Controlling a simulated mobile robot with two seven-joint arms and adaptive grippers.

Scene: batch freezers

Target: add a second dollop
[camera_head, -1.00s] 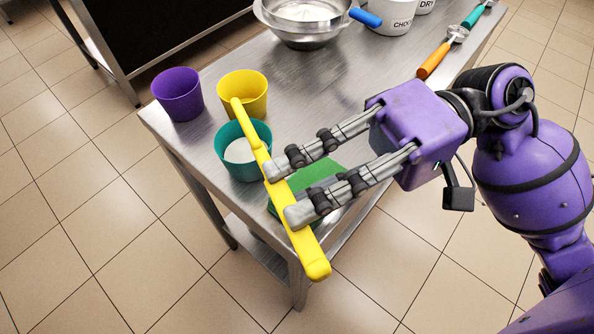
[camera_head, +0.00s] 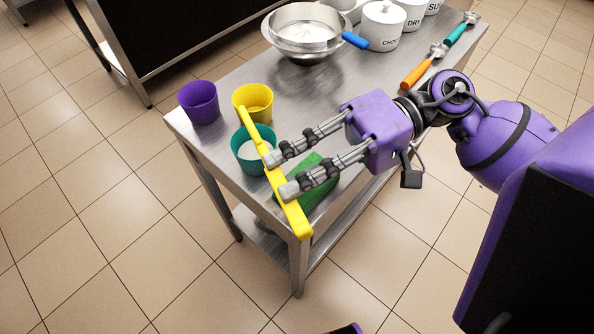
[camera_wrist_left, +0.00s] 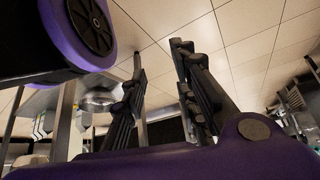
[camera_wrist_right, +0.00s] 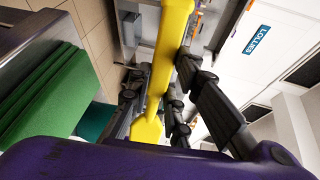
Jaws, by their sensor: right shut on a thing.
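A long yellow tool (camera_head: 294,213) is held in my right gripper (camera_head: 279,174). The fingers are shut on its handle, and it also shows between them in the right wrist view (camera_wrist_right: 170,45). Its far end overlaps the yellow cup (camera_head: 262,93); I cannot tell whether it is inside or above. The teal cup (camera_head: 243,165) holds something white, and the tool passes across its right side. A purple cup (camera_head: 199,104) stands to the left. A steel bowl (camera_head: 304,45) with white contents is at the back. My left gripper (camera_wrist_left: 158,70) is open and empty in its wrist view.
White lidded jars (camera_head: 384,28), an orange-handled scoop (camera_head: 417,74) and a teal-handled scoop (camera_head: 457,33) are at the back right. The table's middle is clear.

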